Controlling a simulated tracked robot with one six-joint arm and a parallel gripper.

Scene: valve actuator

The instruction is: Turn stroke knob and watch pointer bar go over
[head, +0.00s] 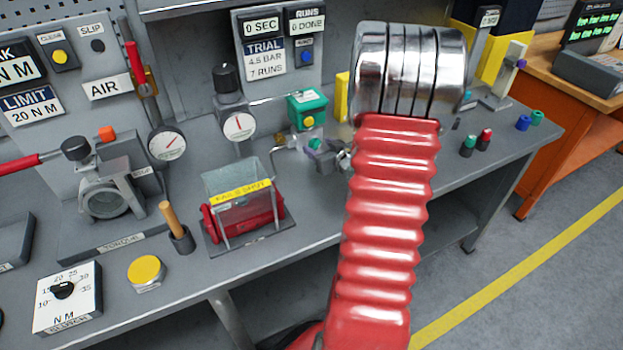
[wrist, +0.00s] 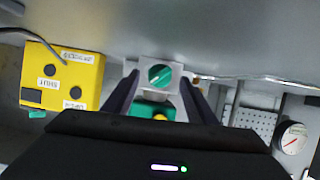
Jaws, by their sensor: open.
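In the wrist view a round green knob (wrist: 160,75) with a pale line across it sits on a light grey square plate. It looks like the stroke knob, but no label on it is readable. My gripper (wrist: 160,79) is open, its two dark fingers on either side of the plate and apart from the knob. Just below is a green box (wrist: 146,108) with a yellow button; it also shows in the head view (head: 308,104). I cannot make out a separate pointer bar.
A yellow box (wrist: 62,77) with labels and dark buttons is left of the fingers in the wrist view. A pressure gauge (wrist: 293,138) is at the right. In the head view a red roller unit (head: 243,217) and a gauge (head: 239,127) stand left of my arm.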

